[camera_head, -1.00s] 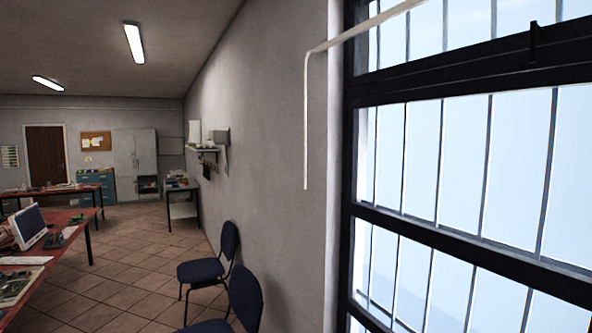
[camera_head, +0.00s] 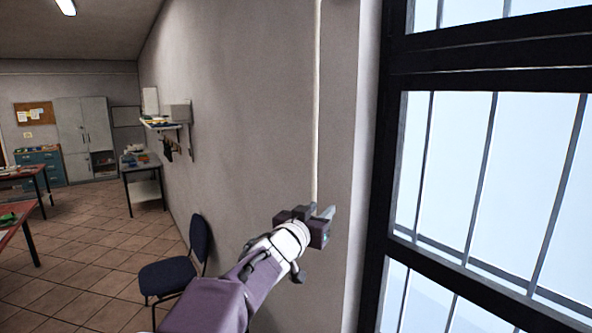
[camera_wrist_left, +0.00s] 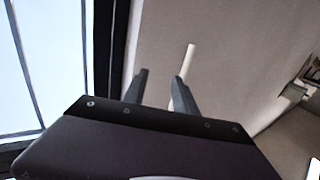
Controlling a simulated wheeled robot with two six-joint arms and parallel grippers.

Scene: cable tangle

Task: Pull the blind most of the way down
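A thin white pull cord (camera_head: 317,100) hangs straight down in front of the grey wall, left of the window, in the head view. Its upper end is out of frame; the blind itself does not show. My left gripper (camera_head: 322,213) is at the cord's lower visible part. In the left wrist view, the gripper's two dark fingers (camera_wrist_left: 158,88) stand apart, with wall visible between them. A short white piece of the cord (camera_wrist_left: 188,60) shows just beyond the right-hand finger's tip. I cannot tell whether the cord touches that finger. My right gripper is not in view.
The dark-framed barred window (camera_head: 500,150) fills the right side, and its pale panes are uncovered where visible. A blue chair (camera_head: 180,270) stands by the wall, left of my arm. A wall shelf (camera_head: 165,124) and a side table (camera_head: 140,165) are farther back.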

